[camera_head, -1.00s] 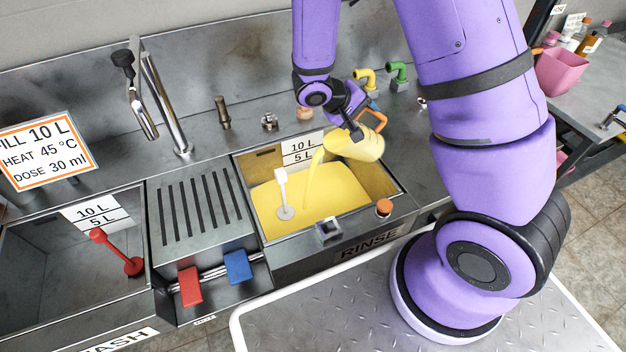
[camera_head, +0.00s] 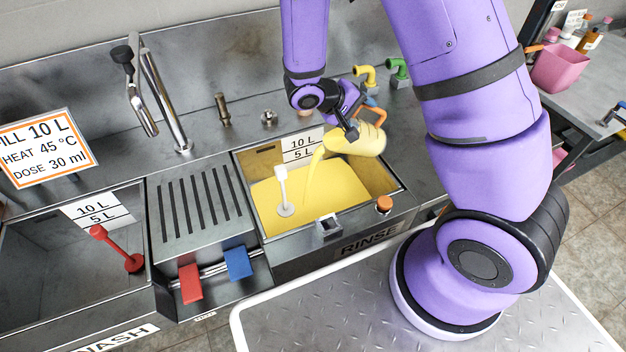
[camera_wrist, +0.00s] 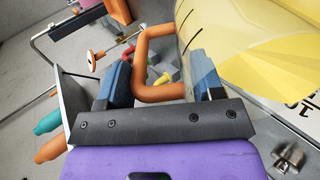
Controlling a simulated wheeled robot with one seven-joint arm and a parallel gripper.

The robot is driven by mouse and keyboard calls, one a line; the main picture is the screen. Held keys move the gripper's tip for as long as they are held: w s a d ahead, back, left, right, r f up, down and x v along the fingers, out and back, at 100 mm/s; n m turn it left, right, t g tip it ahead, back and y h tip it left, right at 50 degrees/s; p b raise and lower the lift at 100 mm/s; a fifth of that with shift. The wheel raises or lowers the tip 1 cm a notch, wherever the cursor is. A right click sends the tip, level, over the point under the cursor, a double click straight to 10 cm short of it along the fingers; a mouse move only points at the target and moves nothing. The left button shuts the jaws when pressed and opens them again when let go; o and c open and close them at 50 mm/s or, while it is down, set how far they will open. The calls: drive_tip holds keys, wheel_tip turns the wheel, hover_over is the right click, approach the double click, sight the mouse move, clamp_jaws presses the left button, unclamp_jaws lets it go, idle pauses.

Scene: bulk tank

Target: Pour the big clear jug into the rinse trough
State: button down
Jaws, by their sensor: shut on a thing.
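The big clear jug (camera_head: 358,141) is tilted over the right rear part of the rinse trough (camera_head: 292,228), its mouth to the left. A yellow stream runs from its lip into the yellow liquid (camera_head: 330,200) in the trough. My gripper (camera_head: 350,128) is shut on the jug's orange handle. In the wrist view the handle (camera_wrist: 157,92) lies between my gripper's two fingers (camera_wrist: 160,85), and the jug's side (camera_wrist: 235,40) with yellow liquid shows at upper right. A white float gauge (camera_head: 284,190) stands in the trough's liquid.
The wash trough (camera_head: 50,265) at left holds a red float gauge (camera_head: 117,250) and looks empty. A slotted drainboard (camera_head: 200,208) lies between the troughs. Red (camera_head: 190,283) and blue (camera_head: 238,262) levers sit in front.

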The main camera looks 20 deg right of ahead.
drive_tip(key=shift+a+r+h+p, duration=0.6)
drive_tip(key=shift+a+h+p, duration=0.05)
drive_tip(key=shift+h+p, duration=0.1)
idle(0.8)
drive_tip(key=shift+a+f+h, duration=0.25)
drive_tip(key=shift+a+h, duration=0.55)
drive_tip(key=shift+h, duration=0.05)
idle(0.9)
